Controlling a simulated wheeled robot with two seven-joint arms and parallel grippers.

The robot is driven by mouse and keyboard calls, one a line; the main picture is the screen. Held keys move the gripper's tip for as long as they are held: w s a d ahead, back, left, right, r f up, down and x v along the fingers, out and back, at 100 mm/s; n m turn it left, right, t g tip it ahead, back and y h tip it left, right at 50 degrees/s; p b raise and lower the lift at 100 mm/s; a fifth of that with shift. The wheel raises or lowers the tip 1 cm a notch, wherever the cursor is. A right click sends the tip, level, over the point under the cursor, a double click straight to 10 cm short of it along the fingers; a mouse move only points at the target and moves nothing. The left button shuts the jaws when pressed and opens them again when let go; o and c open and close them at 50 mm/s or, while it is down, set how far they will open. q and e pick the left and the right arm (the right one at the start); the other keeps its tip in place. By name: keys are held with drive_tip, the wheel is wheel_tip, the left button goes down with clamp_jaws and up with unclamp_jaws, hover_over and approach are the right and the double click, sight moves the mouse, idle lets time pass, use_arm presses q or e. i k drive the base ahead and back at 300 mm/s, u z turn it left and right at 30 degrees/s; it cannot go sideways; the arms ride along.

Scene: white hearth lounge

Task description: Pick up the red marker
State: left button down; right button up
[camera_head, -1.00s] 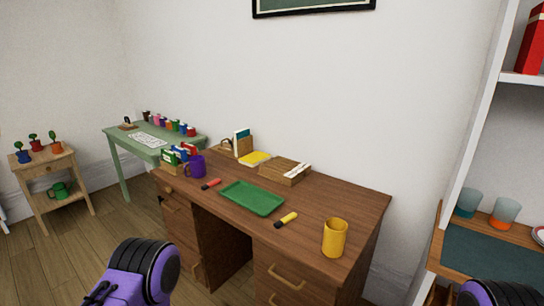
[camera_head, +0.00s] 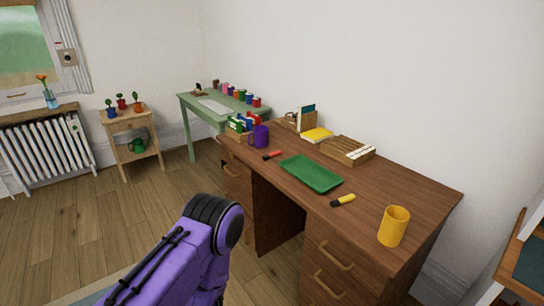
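The red marker (camera_head: 272,155) lies on the brown wooden desk (camera_head: 405,186). It is small, red with a dark end, between the purple mug (camera_head: 259,137) and the green tray (camera_head: 311,173). Nothing touches it. A purple and black part of my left arm shows at the bottom of the head view, in front of the desk. Neither of my grippers is in view.
A yellow marker (camera_head: 343,200) and a yellow cup (camera_head: 393,226) are on the desk's right part. A yellow book (camera_head: 317,135) and a wooden box (camera_head: 347,151) stand at the back. A green table (camera_head: 186,103) is beyond. The wooden floor (camera_head: 95,222) at left is clear.

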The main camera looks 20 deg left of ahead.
sight(277, 153)
drive_tip(key=u, duration=2.4)
drive_tip(key=i, duration=2.45)
drive_tip(key=z, duration=3.65)
